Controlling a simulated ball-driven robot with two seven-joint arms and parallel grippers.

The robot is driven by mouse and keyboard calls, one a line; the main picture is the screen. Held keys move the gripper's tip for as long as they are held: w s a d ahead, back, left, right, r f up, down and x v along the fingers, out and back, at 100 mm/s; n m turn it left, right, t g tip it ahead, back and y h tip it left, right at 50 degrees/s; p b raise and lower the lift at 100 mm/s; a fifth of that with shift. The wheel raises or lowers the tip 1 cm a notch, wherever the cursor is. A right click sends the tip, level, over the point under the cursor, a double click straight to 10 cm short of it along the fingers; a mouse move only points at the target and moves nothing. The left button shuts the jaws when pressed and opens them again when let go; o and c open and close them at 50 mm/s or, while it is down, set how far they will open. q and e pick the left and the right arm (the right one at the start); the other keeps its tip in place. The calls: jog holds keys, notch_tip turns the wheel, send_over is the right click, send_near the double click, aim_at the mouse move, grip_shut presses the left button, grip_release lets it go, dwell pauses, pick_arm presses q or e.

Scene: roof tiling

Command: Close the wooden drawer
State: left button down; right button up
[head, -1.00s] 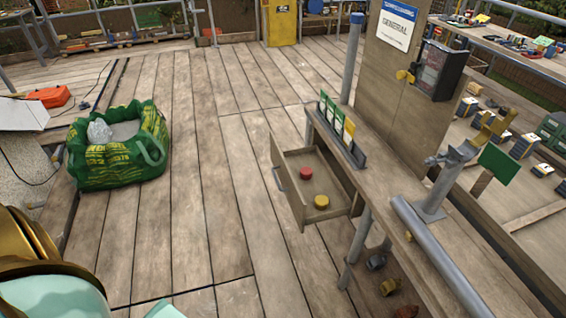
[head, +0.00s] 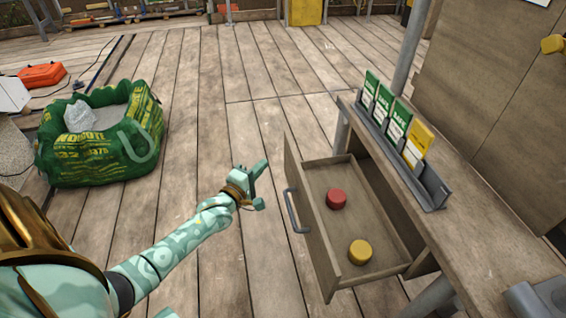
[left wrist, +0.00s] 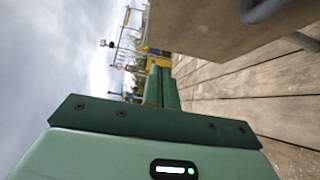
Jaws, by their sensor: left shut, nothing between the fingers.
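The wooden drawer (head: 312,238) is pulled out from the workbench on the right in the head view. Its grey bar handle (head: 293,211) faces left. A red round piece (head: 336,199) and a yellow one (head: 360,252) lie inside it. My left gripper (head: 257,172) is shut and empty, in the air to the left of the drawer front and apart from the handle. In the left wrist view the green fingers (left wrist: 161,88) are together, with the drawer front (left wrist: 210,25) and part of the handle (left wrist: 262,10) above right. My right gripper is out of view.
The workbench top (head: 455,240) carries a grey rack (head: 432,190) of green and yellow cards above the drawer. A green bag (head: 100,150) stands on the plank floor at left. The floor between the bag and the drawer is clear apart from my arm.

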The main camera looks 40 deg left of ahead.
aim_at(288, 151)
pick_arm(q)
jog(key=w+b, duration=0.1)
jog(key=w, duration=0.1)
jog(key=w+d, duration=0.1)
jog(key=w, duration=0.1)
jog(key=w+d+b, duration=0.1)
jog(key=w, duration=0.1)
jog(key=shift+w+d+f+b, duration=0.15)
jog(key=shift+w+b, duration=0.15)
jog(key=shift+b, duration=0.05)
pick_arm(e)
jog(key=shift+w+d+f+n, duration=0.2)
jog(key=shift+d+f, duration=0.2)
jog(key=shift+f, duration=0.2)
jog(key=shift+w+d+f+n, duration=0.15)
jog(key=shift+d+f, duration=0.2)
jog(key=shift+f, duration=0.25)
pick_arm(q)
jog(key=shift+d, duration=0.1)
